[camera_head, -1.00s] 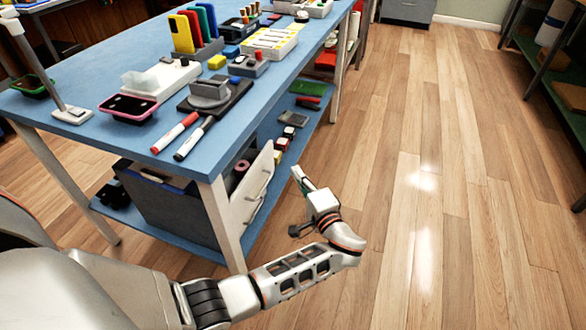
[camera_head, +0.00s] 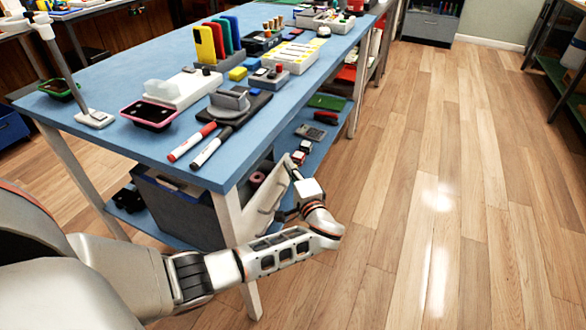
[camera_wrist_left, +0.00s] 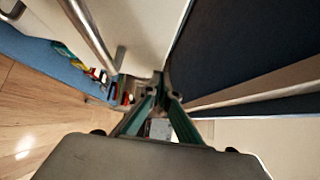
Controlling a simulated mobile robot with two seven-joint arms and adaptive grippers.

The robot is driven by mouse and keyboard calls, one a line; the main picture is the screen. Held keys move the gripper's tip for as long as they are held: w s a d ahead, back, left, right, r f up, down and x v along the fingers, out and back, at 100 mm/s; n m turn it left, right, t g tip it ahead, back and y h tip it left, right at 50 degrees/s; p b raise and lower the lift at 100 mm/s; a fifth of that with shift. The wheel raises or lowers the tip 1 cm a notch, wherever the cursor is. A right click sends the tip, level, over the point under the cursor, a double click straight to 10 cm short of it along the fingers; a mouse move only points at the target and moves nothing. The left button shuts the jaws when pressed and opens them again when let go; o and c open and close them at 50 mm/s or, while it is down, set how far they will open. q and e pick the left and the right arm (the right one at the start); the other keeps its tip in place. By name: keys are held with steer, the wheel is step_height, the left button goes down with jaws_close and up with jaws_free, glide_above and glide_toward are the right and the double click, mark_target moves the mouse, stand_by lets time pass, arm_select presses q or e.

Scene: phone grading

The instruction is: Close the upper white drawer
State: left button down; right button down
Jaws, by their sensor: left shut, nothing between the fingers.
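The upper white drawer shows as a white front panel (camera_head: 258,212) below the blue table, standing out from a dark grey cabinet (camera_head: 185,212). A pink roll (camera_head: 257,178) shows behind the panel's top edge. The left wrist view shows the white panel (camera_wrist_left: 140,28) close up, with a metal handle (camera_wrist_left: 88,35). My left gripper (camera_head: 290,162) is shut and empty, by the far end of the panel. In the left wrist view its fingertips (camera_wrist_left: 161,82) are close to the panel's edge; I cannot tell whether they touch. My arm hides part of the panel.
The blue table (camera_head: 150,140) stands above, its legs near my arm. A lower blue shelf (camera_head: 318,150) holds a calculator (camera_head: 310,131) and small items. Markers (camera_head: 211,147) lie near the table's corner. The wooden floor (camera_head: 400,200) to the right is clear.

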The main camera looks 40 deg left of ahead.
arm_select(q)
steer(key=a, duration=0.2)
steer(key=s+a, duration=0.1)
steer(key=a, duration=0.1)
steer(key=shift+a+r+p, duration=0.15)
steer(key=shift+a+p, duration=0.2)
steer(key=shift+s, duration=0.1)
steer(key=shift+a, duration=0.1)
arm_select(e)
steer(key=shift+s+d+f, duration=0.1)
steer(key=shift+s+d, duration=0.05)
steer(key=shift+d, duration=0.15)
